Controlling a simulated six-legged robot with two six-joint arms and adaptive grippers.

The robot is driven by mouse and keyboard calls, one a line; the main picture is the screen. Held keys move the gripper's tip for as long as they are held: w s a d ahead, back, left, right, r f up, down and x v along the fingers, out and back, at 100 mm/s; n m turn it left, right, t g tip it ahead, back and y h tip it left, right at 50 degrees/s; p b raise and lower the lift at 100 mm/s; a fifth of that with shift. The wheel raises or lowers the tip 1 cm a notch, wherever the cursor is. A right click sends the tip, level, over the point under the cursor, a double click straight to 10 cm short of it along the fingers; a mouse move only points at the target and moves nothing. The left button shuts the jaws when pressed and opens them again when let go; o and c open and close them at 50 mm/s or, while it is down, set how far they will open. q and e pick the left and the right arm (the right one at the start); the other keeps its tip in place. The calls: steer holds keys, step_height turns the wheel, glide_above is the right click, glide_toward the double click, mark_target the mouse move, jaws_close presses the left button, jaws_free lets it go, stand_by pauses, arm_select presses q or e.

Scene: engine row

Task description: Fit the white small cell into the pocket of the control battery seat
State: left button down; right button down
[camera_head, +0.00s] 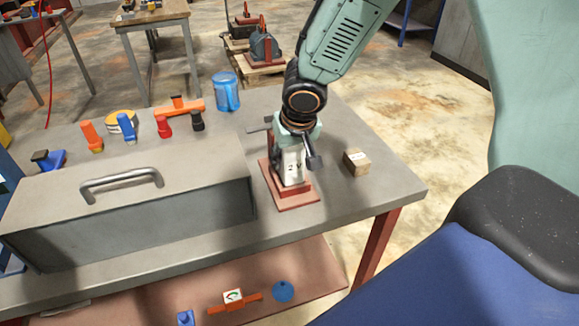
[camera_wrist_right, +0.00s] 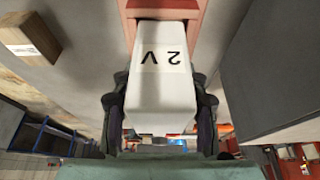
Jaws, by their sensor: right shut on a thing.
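The white small cell (camera_head: 292,168) stands about upright at the red control battery seat (camera_head: 297,201) on the bench. In the right wrist view the cell (camera_wrist_right: 163,80) shows a "2 V" mark, and its far end meets the red seat (camera_wrist_right: 190,8). My right gripper (camera_head: 292,151) comes down from above and is shut on the cell; in the wrist view its dark fingers (camera_wrist_right: 160,105) press both sides. The pocket is hidden behind the cell, so I cannot tell how deep the cell sits. My left gripper is not in view.
A grey metal box (camera_head: 130,215) with a handle stands close left of the seat. A small wooden block (camera_head: 356,162) lies to the right. A blue cup (camera_head: 226,92) and several coloured tools are behind. The bench's right end is otherwise clear.

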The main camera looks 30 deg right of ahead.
steer(key=shift+b+x, duration=0.3)
steer(key=shift+x, duration=0.65)
steer(key=shift+a+f, duration=0.1)
steer(key=shift+s, duration=0.15)
steer(key=shift+s+f, duration=0.1)
steer(key=c, duration=0.7)
jaws_free()
